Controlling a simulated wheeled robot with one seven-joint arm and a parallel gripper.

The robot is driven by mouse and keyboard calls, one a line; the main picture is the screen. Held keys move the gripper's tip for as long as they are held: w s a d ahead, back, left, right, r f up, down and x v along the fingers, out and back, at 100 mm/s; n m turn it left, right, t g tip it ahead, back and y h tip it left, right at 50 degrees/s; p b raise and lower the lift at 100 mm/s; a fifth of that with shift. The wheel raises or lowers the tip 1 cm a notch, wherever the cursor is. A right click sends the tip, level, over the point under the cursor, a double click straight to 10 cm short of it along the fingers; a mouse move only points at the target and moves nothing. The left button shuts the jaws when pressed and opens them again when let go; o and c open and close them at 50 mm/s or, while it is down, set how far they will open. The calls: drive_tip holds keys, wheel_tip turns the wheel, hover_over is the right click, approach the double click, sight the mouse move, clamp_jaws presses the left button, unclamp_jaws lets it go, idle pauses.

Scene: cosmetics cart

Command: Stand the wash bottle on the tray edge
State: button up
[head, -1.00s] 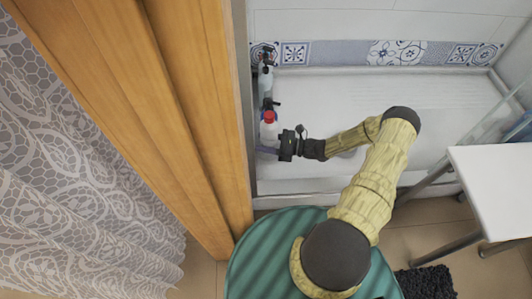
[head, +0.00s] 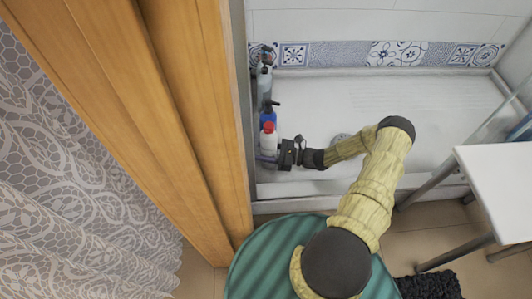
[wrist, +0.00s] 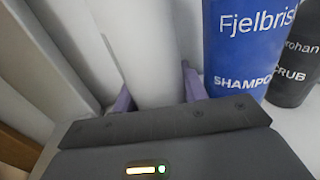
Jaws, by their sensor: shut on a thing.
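The wash bottle seems to be the white bottle with a red cap (head: 268,142) at the left side of the white shower tray (head: 440,110); its label is not readable. My gripper (head: 268,158) reaches in from the right and is shut around its lower body. In the wrist view, the white bottle (wrist: 145,50) stands between the two purple fingers (wrist: 157,95), slightly tilted in the picture. Its cap is outside that view. I cannot tell whether its base touches the tray.
A blue shampoo bottle (wrist: 245,45) and a dark scrub bottle (wrist: 295,60) stand close by. In the head view, the blue bottle (head: 268,119) and a grey bottle (head: 264,85) line the left edge. A wooden frame (head: 190,120) is left; a white table (head: 500,185) is right.

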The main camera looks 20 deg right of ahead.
drive_tip(key=o, duration=1.2)
drive_tip(key=shift+d+f, duration=0.1)
drive_tip(key=shift+o, duration=0.2)
drive_tip(key=shift+d+r, duration=0.15)
drive_tip(key=shift+r, duration=0.05)
drive_tip(key=p+v, duration=0.4)
drive_tip(key=v, duration=0.7)
drive_tip(key=shift+s+d, duration=0.2)
drive_tip(key=shift+d, duration=0.1)
